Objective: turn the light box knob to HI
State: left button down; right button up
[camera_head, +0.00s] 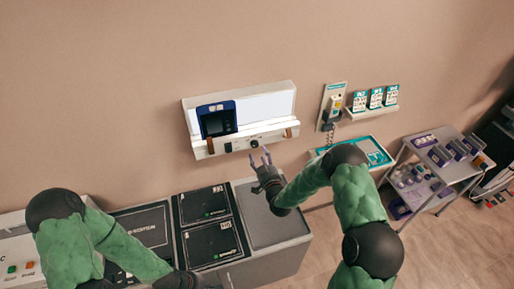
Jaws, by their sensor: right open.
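The light box (266,107) hangs on the wall, a white unit with a bright panel. A dark blue item with a black film or screen (218,120) stands against its left part. A small dark round knob (254,143) shows on the lower front strip; its setting is too small to read. My right gripper (260,158) is open and empty, fingers pointing up, just below the strip near the knob; I cannot tell whether it touches.
Below is a grey cabinet (277,254) with black flat cases (208,204) on top. To the right are a wall phone (334,104), a small shelf with cards (374,101), a teal tray (377,154) and a grey cart (447,173). A console with buttons (20,268) stands at left.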

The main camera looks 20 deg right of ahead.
aim_at(255, 146)
jog(key=shift+w+a+p, duration=0.1)
jog(key=shift+w+p, duration=0.25)
jog(key=shift+w, duration=1.95)
grip_shut()
